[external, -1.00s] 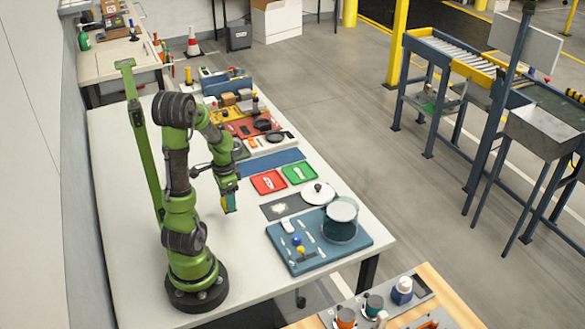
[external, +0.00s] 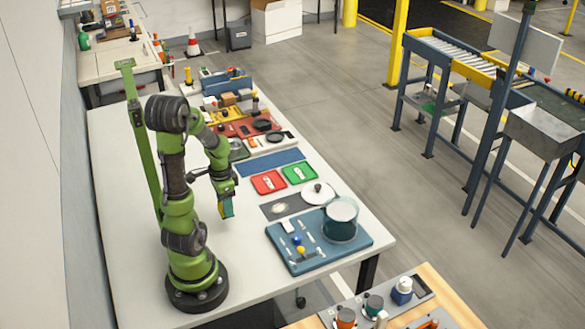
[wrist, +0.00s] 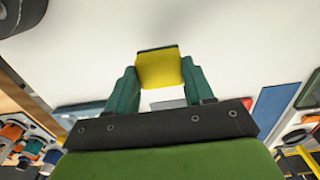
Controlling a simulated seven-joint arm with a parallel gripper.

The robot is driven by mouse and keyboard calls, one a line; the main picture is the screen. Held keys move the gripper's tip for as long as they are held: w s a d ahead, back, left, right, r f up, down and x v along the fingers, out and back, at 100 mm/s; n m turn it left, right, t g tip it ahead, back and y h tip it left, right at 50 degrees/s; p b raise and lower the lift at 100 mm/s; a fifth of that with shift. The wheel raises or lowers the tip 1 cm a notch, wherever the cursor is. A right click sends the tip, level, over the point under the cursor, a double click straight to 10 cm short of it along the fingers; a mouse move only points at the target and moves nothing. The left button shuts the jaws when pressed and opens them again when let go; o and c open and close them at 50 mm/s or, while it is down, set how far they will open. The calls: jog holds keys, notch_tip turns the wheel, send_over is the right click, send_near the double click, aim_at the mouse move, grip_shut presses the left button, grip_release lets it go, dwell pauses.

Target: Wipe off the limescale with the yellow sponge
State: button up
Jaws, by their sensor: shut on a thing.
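The yellow sponge (wrist: 158,70) is between the green fingers of my gripper (external: 226,206) in the wrist view. My gripper is shut on it and holds it over the bare white tabletop, left of the dark grey mat (external: 302,201). A pale whitish patch (external: 280,207), which looks like the limescale, lies on the left part of that mat. The sponge is apart from the patch. Its underside is hidden.
A blue board (external: 288,266) with a pot (external: 341,220) and small items is at the front right. A round white lid (external: 318,192) sits by the mat. Red (external: 262,188) and green (external: 292,178) trays lie behind. The table's left side is clear.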

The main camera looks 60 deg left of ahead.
jog(key=w+r, duration=0.3)
jog(key=w, duration=1.1)
jog(key=shift+d+f, duration=0.2)
jog(key=shift+f, duration=3.3)
jog(key=shift+w+f, duration=0.1)
jog(key=shift+f, duration=0.25)
jog(key=shift+w+f, duration=0.15)
jog(key=shift+w, duration=3.25)
jog(key=shift+c, duration=0.3)
jog(key=shift+s, duration=3.5)
notch_tip(320, 180, up, 8)
jog(key=shift+f, duration=0.1)
